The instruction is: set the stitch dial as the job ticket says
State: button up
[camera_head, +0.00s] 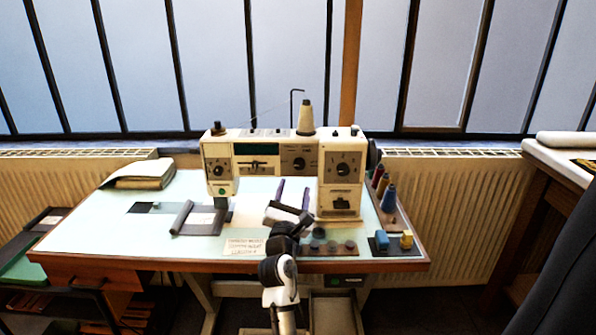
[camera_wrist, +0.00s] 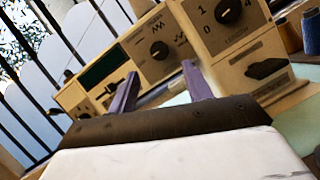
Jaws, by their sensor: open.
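The cream sewing machine (camera_head: 275,150) stands on the table with several dark dials on its front. The middle dial (camera_head: 299,163) has zigzag stitch marks beside it in the wrist view (camera_wrist: 160,50). A dial with numbers around it (camera_head: 343,169) is on the right column; 1, 0 and 4 show in the wrist view (camera_wrist: 228,10). The job ticket (camera_head: 245,246) lies at the table's front edge, its print too small to read. My gripper (camera_head: 294,188) is open and empty, in front of the machine and below the middle dial. Its purple fingers also show in the wrist view (camera_wrist: 162,76), apart from the dials.
A row of round pieces (camera_head: 330,247) lies at the table's front edge. Thread spools (camera_head: 389,197) stand to the right, with blue and yellow blocks (camera_head: 394,240) nearer. Folded cloth (camera_head: 143,174) lies at back left. The tabletop (camera_head: 100,230) is clear at front left.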

aim_at(299, 166)
jog(key=x, duration=0.7)
jog(key=c, duration=1)
jog(key=shift+m, duration=0.3)
